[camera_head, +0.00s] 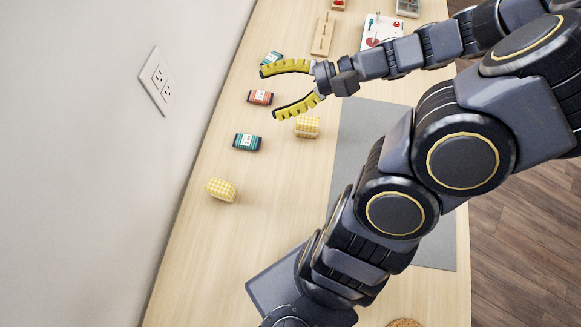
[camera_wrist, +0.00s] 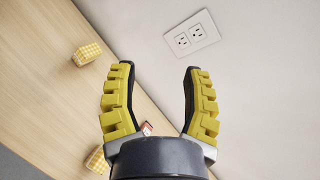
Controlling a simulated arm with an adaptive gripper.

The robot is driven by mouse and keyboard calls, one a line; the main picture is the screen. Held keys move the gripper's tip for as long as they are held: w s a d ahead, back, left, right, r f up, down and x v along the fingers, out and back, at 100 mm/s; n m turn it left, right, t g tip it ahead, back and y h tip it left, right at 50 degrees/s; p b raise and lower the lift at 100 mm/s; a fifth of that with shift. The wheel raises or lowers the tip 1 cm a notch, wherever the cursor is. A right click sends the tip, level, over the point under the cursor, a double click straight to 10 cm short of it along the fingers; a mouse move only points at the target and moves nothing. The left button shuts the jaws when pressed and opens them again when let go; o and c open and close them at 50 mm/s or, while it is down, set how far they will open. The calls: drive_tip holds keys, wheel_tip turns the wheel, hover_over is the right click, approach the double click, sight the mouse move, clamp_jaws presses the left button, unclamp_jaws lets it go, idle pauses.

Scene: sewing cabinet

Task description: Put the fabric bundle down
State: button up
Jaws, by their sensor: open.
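My gripper (camera_head: 268,93) is open, its two yellow fingers spread and pointing left, with nothing held between them. Two yellow checked bundles lie on the table: one (camera_head: 307,126) just below the gripper in the head view, the other (camera_head: 221,189) farther toward the lower left. Labelled packets lie nearby: a red one (camera_head: 260,97), a teal one (camera_head: 246,142) and a blue-green one (camera_head: 272,58) partly hidden by the upper finger. I cannot tell which is the fabric bundle.
The wall with an outlet (camera_head: 159,80) runs close along the left of the wooden table (camera_head: 190,265). A grey mat (camera_head: 362,122) lies under my arm. A wooden holder (camera_head: 322,34) and a white board (camera_head: 382,28) stand at the far end. The lower left tabletop is clear.

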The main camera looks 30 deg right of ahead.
drive_tip(key=s+a+r+n+g+h, duration=0.1)
drive_tip(key=s+a+n+g+h, duration=0.3)
drive_tip(key=s+a+n+g, duration=0.4)
drive_tip(key=s+r+n+h, duration=0.3)
drive_tip(key=s+n+h, duration=0.2)
drive_tip(key=n+h, duration=0.2)
drive_tip(key=shift+s+d+g+h, duration=0.3)
drive_tip(key=shift+s+d+h, duration=0.1)
drive_tip(key=shift+h, duration=0.5)
drive_tip(key=shift+a, duration=0.1)
